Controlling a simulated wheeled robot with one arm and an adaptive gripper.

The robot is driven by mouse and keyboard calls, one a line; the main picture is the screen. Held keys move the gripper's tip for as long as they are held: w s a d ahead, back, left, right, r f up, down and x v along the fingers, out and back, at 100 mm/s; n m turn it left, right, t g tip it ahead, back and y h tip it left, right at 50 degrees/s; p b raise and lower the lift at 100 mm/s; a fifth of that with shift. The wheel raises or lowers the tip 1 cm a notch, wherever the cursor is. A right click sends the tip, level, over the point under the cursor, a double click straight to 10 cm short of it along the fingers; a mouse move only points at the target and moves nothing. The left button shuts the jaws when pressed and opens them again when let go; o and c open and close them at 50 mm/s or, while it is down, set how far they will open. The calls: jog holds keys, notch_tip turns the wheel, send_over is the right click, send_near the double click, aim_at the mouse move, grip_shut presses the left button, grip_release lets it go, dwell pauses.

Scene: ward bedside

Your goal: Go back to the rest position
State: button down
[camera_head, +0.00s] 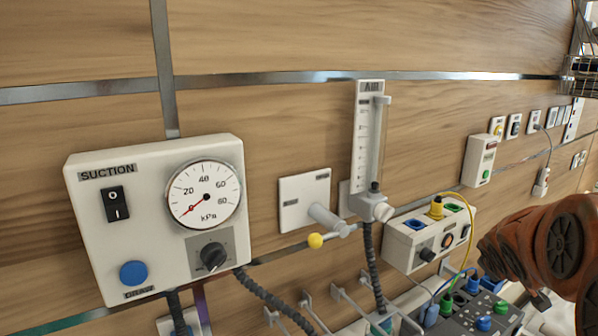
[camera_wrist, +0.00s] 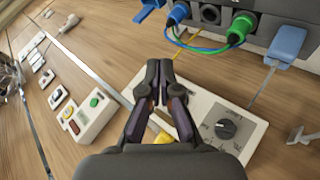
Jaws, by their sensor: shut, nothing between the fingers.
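My gripper (camera_wrist: 160,75) is in the wrist view, its two dark fingers shut at the tips with nothing between them. Behind the fingers is a white panel (camera_wrist: 208,110) with a dark knob (camera_wrist: 228,130). The fingers hide part of that panel. In the head view my orange-brown arm comes in from the right edge; I cannot make out the gripper's fingers there.
The suction unit (camera_head: 85,235) is on the wall at left, the AIR flowmeter (camera_head: 367,130) in the middle. A white box (camera_head: 405,250) with coloured sockets and a grey device (camera_head: 465,318) with plugged cables are near my arm. A wire basket (camera_head: 580,78) hangs upper right.

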jog(key=s+a+f+m+g+y, duration=0.1)
jog(key=s+a+f+g, duration=0.2)
jog(key=s+a, duration=0.5)
jog(key=s+a+f+m+g+y, duration=0.2)
jog(key=s+a, duration=0.5)
jog(key=s, duration=0.7)
jog(key=s+a+f+m+g+y, duration=0.1)
jog(key=s+a+f+g+y, duration=0.1)
jog(key=s+a+f+g, duration=0.3)
jog(key=s+a, duration=0.3)
jog(key=s, duration=0.3)
jog(key=shift+s+a, duration=0.35)
